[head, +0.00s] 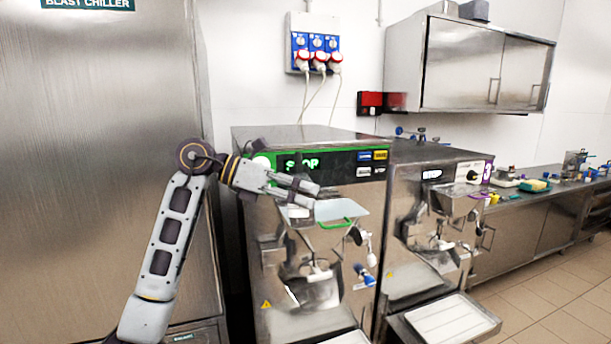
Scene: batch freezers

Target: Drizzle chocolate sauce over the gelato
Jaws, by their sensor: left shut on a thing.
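My left gripper (305,190) reaches in front of the left batch freezer (262,225), by its control panel (337,167) and just above the clear hopper lid with a green handle (342,211). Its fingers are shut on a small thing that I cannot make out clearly. A small pale item (298,211) shows just below the fingers; I cannot tell if it is the held thing. I cannot pick out any chocolate sauce bottle or gelato. My right gripper is not in view.
A second batch freezer (405,190) stands close on the right, with a white tray (443,318) low at its front. A steel blast chiller (90,150) fills the left. A counter (540,200) with small items runs along the right. The tiled floor (535,285) there is clear.

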